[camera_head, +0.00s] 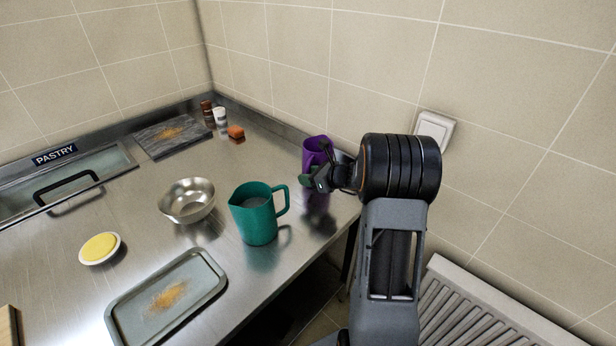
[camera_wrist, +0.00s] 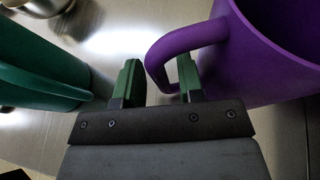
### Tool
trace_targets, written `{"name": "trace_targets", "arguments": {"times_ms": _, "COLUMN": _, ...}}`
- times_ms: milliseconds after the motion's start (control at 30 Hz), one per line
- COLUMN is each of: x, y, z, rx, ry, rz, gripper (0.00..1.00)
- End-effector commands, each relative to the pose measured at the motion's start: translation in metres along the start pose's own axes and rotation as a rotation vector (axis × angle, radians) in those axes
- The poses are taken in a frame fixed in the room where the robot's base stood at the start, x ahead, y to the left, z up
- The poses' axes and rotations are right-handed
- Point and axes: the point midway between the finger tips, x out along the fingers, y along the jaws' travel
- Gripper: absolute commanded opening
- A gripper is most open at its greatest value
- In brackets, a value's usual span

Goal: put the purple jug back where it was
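The purple jug (camera_head: 315,150) is upright at the back right of the steel counter, near the wall; my gripper hides its lower part in the head view. In the wrist view the purple jug (camera_wrist: 262,60) fills the upper right, with its handle curving toward my gripper (camera_wrist: 160,77). My gripper (camera_head: 311,179) has its green fingers spread apart. The handle passes between them, the right finger appearing inside the handle loop. I see gaps beside the handle, so the fingers are around it but not closed on it.
A teal jug (camera_head: 256,215) stands just left of my gripper, its handle toward it. A metal bowl (camera_head: 187,201), a baking tray (camera_head: 206,262), a yellow-filled dish (camera_head: 100,248), a dark slab (camera_head: 152,143) and small shakers (camera_head: 220,121) occupy the counter. Its right edge is close.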

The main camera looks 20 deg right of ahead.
Motion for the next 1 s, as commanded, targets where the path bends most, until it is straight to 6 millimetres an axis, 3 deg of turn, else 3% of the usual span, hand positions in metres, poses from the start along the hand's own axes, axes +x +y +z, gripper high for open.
{"name": "trace_targets", "arguments": {"times_ms": 367, "x": -0.003, "y": 0.000, "z": 0.005, "rx": 0.000, "ry": 0.000, "rz": 0.000, "gripper": 0.40}}
{"name": "trace_targets", "arguments": {"times_ms": 800, "x": -0.081, "y": -0.001, "z": 0.002, "rx": 0.000, "ry": -0.001, "rz": -0.004, "gripper": 0.40}}
{"name": "trace_targets", "arguments": {"times_ms": 1000, "x": -0.108, "y": 0.000, "z": 0.003, "rx": 0.000, "ry": 0.000, "rz": -0.002, "gripper": 0.40}}
